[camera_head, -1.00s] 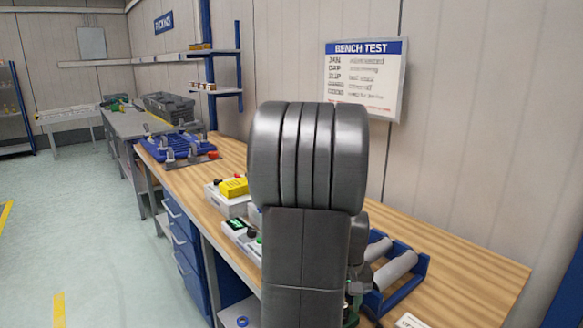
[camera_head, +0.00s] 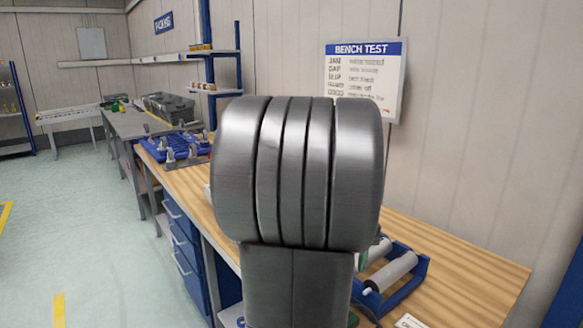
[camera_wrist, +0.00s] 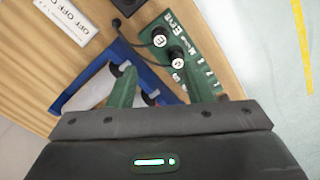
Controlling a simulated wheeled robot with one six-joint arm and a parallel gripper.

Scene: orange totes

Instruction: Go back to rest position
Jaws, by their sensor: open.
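My gripper (camera_wrist: 160,88) shows in the wrist view, with two green fingers spread apart and nothing between them. It hangs above the wooden bench (camera_wrist: 75,25). Below it are a green board (camera_wrist: 190,50) with round labelled knobs and a blue tray (camera_wrist: 120,55) partly hidden by the left finger. In the head view my grey arm fills the middle and hides the gripper and part of the wooden bench (camera_head: 450,250).
A blue cradle with grey rollers (camera_head: 388,275) stands on the bench right of my arm. Blue fixtures (camera_head: 172,145) sit at the bench's far end. Blue drawers (camera_head: 185,250) are under the bench. A wall sign (camera_head: 364,78) hangs behind. The floor at left (camera_head: 80,220) is clear.

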